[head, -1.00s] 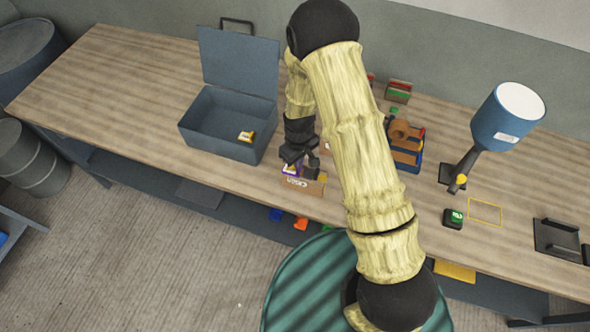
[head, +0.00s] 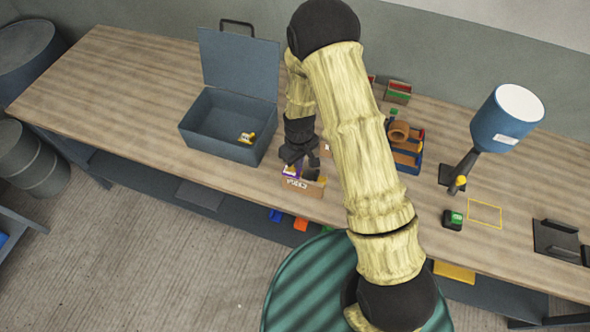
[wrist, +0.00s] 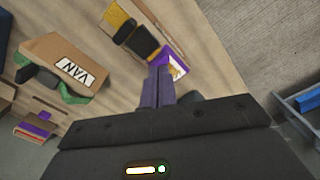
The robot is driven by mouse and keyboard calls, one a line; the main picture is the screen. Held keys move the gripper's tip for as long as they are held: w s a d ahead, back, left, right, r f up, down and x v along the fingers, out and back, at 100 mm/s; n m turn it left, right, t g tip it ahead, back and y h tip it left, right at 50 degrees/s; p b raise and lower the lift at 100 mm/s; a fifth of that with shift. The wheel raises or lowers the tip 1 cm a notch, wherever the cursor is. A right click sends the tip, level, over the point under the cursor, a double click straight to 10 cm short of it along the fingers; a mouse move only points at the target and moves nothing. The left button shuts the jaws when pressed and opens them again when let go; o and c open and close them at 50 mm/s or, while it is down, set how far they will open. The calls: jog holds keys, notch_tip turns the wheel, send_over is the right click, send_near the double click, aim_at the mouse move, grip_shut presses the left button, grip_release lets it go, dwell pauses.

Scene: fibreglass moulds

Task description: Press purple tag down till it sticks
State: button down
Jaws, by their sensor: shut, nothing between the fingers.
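The purple tag (head: 292,171), purple with a white face, sits at the left end of a small cardboard box (head: 302,187) near the bench's front edge. In the wrist view the tag (wrist: 175,63) lies just beyond the fingertips. My gripper (head: 291,163) points down over the tag, shut and empty. In the wrist view the closed fingers of my gripper (wrist: 160,70) reach the tag's near edge. I cannot tell whether they touch it. The fingers hide part of the tag.
An open blue-grey toolbox (head: 222,150) with a small yellow item (head: 246,138) stands to the left. A blue organiser (head: 408,160), a blue lamp (head: 495,130) and a green-topped button box (head: 453,219) are to the right. A labelled cardboard box (wrist: 62,60) is close by.

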jog(key=shift+r+p, duration=1.75)
jog(key=shift+r, duration=1.25)
jog(key=s+d+r+m+t+b, duration=0.2)
jog(key=s+d+r+m+b, duration=0.6)
jog(key=s+d+r+b, duration=0.2)
jog(key=s+d+r, duration=0.1)
jog(key=s+d, duration=0.1)
jog(key=d, duration=0.1)
jog(key=shift+s+d+r+t+b, duration=0.15)
jog(key=shift+s+d+t+b, duration=0.1)
jog(key=shift+d+t+b, duration=0.1)
